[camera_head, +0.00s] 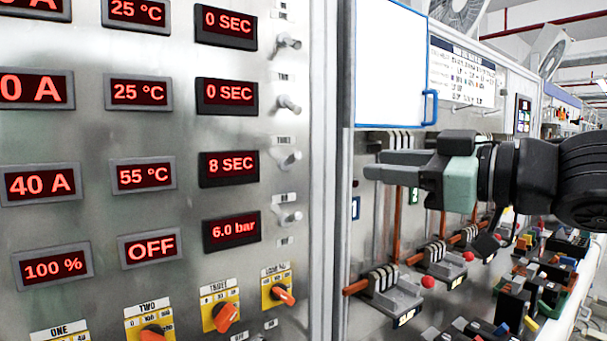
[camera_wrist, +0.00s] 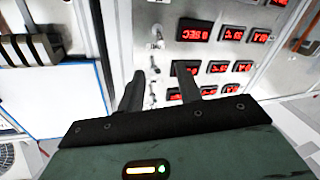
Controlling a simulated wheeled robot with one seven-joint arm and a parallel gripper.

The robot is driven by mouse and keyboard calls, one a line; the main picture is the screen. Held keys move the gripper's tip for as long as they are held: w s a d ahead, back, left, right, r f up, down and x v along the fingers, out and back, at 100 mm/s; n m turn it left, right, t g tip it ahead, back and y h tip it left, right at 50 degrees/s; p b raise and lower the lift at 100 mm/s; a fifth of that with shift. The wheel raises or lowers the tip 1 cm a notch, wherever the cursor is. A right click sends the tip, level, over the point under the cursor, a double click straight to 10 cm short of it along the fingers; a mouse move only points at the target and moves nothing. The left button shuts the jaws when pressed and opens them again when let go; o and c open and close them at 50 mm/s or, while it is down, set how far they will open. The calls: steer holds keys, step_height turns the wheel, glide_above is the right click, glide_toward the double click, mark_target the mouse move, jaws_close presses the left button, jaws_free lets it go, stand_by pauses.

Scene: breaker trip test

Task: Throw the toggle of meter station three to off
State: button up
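A column of metal toggles runs down the right side of the grey meter panel (camera_head: 200,145) in the head view. The toggle beside the 8 SEC display, below a small label that seems to read THREE, is a silver lever (camera_head: 287,159). It also shows near the top of the wrist view (camera_wrist: 157,36), where the panel is upside down. Its exact throw position is too small to tell. My gripper (camera_head: 372,166) is to the right of the panel, apart from the toggles, with its fingers pointing left. In the wrist view my gripper (camera_wrist: 172,85) is open and empty.
Orange rotary knobs (camera_head: 227,316) sit at the panel's bottom. A panel edge post (camera_head: 324,150) stands between the toggles and my gripper. A white board with a blue frame (camera_head: 390,60) is above my gripper. Breakers with red knobs (camera_head: 395,292) are below it.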

mark_target(300, 157)
steer(key=b+x, duration=0.1)
steer(key=x, duration=1.4)
steer(key=shift+w+a+b, duration=0.2)
steer(key=shift+b, duration=0.1)
jaws_close()
